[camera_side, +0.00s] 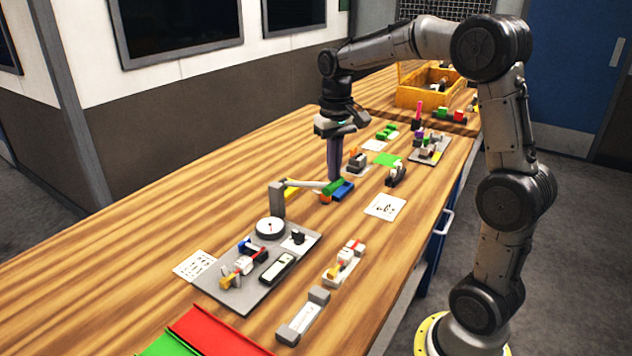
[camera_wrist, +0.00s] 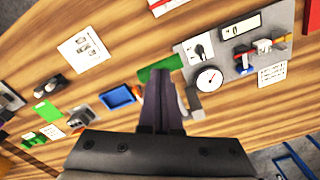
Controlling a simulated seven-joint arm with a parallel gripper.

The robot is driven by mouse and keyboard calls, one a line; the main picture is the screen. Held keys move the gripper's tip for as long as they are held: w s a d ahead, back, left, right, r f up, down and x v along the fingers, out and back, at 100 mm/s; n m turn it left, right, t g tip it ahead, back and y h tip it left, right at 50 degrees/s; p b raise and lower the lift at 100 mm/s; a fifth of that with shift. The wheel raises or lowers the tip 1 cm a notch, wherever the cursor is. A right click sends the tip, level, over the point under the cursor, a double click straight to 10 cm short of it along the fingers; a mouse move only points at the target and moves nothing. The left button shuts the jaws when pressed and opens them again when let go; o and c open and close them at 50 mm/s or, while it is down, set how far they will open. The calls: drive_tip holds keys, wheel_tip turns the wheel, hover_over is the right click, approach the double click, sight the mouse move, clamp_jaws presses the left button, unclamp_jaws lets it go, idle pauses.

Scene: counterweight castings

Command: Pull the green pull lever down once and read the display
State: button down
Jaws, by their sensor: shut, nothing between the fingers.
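The lever's green handle (camera_side: 333,187) sits at the end of a light arm reaching out from a grey post (camera_side: 277,199) at the panel's far corner. In the wrist view the green handle (camera_wrist: 160,68) lies just beyond my fingertips. My gripper (camera_side: 335,178) is shut and empty, pointing down at the handle; I cannot tell whether it touches. My shut fingers (camera_wrist: 161,84) also show in the wrist view. The display (camera_side: 277,268) is a small window on the grey panel (camera_side: 235,293); it also shows in the wrist view (camera_wrist: 238,30), its reading too small to tell.
A round dial (camera_side: 270,228) and a black knob (camera_side: 298,237) are on the panel. A blue tray (camera_side: 344,190) lies close beside the handle. A white card (camera_side: 386,207) lies to the right. Red (camera_side: 215,333) and green (camera_side: 166,346) trays are in front. The table's left side is clear.

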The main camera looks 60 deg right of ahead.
sight(334, 190)
drive_tip(key=shift+f, duration=0.15)
drive_tip(key=shift+f, duration=2.8)
drive_tip(key=shift+r, duration=4.5)
